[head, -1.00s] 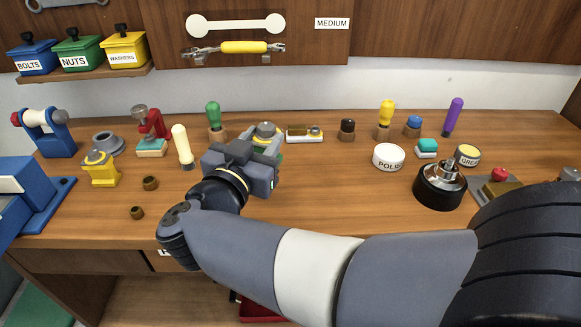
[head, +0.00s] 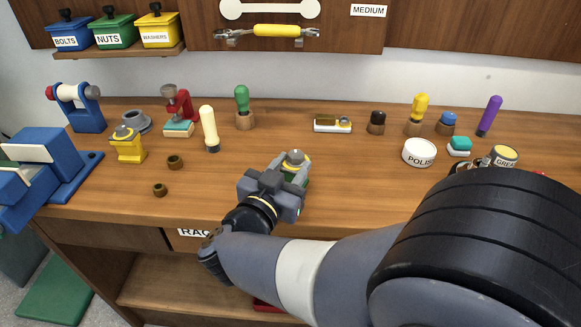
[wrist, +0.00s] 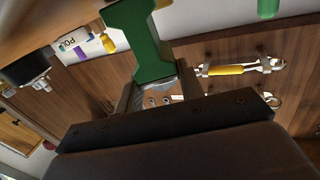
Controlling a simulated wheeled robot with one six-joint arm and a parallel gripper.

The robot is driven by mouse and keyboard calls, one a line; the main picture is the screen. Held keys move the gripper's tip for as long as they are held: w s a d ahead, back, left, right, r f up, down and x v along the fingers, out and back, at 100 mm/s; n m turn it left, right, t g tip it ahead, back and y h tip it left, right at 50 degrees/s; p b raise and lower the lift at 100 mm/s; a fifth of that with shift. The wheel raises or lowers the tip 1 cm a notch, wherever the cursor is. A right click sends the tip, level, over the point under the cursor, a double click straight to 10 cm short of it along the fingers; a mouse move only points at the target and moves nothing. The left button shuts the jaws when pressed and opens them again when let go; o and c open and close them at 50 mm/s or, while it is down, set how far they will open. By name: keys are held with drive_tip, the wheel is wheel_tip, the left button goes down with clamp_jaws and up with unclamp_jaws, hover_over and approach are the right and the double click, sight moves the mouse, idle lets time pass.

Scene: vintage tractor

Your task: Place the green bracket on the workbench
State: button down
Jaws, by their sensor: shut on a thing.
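The green bracket (wrist: 140,45) is between my gripper's jaws in the wrist view, with its top running out of the frame. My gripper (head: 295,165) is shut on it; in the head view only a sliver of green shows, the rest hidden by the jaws. The workbench (head: 350,180) is a wooden top along the wall. My gripper is over its middle front part. I cannot tell whether the bracket touches the wood.
A white polish tin (head: 419,153) and a grease tin (head: 504,157) stand to the right. Several handled tools line the back. Two small brown nuts, one here (head: 175,162), and a blue vise (head: 45,165) are at left. Bare wood lies around my gripper.

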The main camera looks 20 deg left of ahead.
drive_tip(key=shift+f, duration=0.1)
drive_tip(key=c, duration=1.4)
unclamp_jaws()
drive_tip(key=shift+f, duration=0.15)
drive_tip(key=o, duration=0.5)
drive_tip(key=shift+s+r, duration=0.1)
drive_tip(key=shift+r, duration=0.2)
drive_tip(key=s, duration=0.4)
drive_tip(key=s+a, duration=0.1)
drive_tip(key=s, duration=0.6)
drive_tip(key=shift+s+a+f, duration=0.1)
drive_tip(key=shift+s+a, duration=0.3)
